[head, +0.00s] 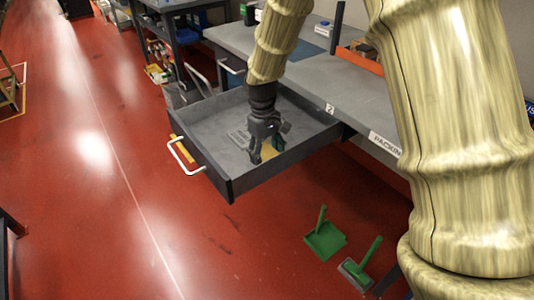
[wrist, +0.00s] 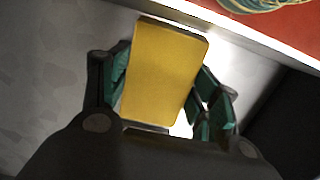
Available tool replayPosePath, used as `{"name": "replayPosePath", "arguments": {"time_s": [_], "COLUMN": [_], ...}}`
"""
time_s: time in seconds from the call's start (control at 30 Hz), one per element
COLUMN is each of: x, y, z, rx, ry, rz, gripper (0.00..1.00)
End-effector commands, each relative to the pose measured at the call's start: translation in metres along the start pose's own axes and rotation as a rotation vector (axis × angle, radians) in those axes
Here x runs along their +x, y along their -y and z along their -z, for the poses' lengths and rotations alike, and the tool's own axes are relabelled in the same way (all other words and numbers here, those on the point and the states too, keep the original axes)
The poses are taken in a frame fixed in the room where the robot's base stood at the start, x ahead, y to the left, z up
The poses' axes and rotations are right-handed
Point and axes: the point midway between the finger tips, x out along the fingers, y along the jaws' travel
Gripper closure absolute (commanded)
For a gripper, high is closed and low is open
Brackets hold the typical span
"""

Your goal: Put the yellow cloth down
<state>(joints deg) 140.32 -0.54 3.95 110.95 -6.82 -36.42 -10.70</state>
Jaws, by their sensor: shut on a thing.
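The yellow cloth (wrist: 165,70) is a flat, block-like yellow piece between the teal-padded fingers of my gripper (wrist: 166,98) in the wrist view. My gripper is shut on it. In the head view my gripper (head: 264,148) points down inside the outline of the open grey drawer (head: 205,125), near its right wall. Only a small part of the cloth (head: 268,151) shows there, behind the fingers. I cannot tell whether the cloth touches the drawer floor.
The drawer has a white handle (head: 184,156). A grey bench (head: 355,95) with an orange-edged tray (head: 360,60) stands behind. A green dustpan (head: 325,240) and a green-handled brush (head: 360,268) lie on the red floor. The floor at left is mostly clear.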

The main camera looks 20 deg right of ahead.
Motion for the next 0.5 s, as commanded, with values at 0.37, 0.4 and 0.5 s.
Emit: {"name": "replayPosePath", "arguments": {"time_s": [0.37,0.4,0.5], "x": [0.0029,0.0039,0.0066], "y": [0.0001,0.0001,0.0002], "z": [0.0009,0.001,0.0014], "rx": [0.0,0.0,0.0], "ry": [0.0,0.0,-0.001], "rz": [0.0,0.0,0.0], "gripper": [0.68,0.68,0.68]}}
